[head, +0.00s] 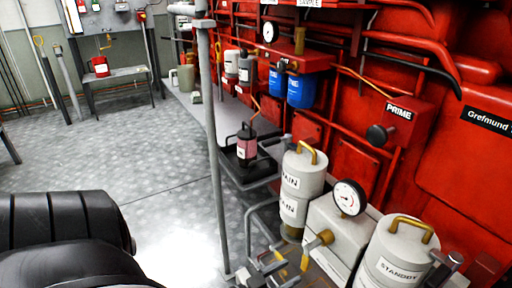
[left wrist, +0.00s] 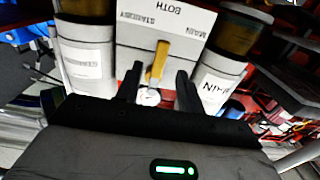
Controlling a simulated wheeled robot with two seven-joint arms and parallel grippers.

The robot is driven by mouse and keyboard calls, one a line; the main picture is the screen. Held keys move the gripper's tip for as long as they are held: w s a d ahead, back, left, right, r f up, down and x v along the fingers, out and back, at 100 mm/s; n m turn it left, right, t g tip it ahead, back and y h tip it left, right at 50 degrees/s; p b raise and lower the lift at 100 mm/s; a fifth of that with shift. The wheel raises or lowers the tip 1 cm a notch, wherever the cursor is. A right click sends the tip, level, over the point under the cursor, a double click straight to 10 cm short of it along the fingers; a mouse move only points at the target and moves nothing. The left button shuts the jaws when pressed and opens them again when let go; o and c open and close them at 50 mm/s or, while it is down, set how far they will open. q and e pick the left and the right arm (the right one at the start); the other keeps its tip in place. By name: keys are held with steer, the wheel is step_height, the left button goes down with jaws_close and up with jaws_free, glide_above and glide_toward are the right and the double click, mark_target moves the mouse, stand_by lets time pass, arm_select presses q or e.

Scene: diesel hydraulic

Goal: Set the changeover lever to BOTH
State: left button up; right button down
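The changeover lever (head: 318,240) is a brass handle on the front of a pale box (head: 332,232) between the MAIN and STANDBY canisters. It also shows in the left wrist view (left wrist: 158,62), below the upside-down labels BOTH, STANDBY and MAIN. My right gripper is not in view.
The MAIN canister (head: 303,172) and STANDBY canister (head: 398,253) flank the box closely. A round gauge (head: 349,197) stands above it. A grey vertical post (head: 209,130) and pipe rails stand to the left. The red machine (head: 440,150) is behind. The floor (head: 150,170) at left is open.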

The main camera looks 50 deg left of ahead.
arm_select(q)
steer(key=s+a, duration=0.1)
steer(key=s, duration=0.7)
steer(key=shift+a, duration=0.2)
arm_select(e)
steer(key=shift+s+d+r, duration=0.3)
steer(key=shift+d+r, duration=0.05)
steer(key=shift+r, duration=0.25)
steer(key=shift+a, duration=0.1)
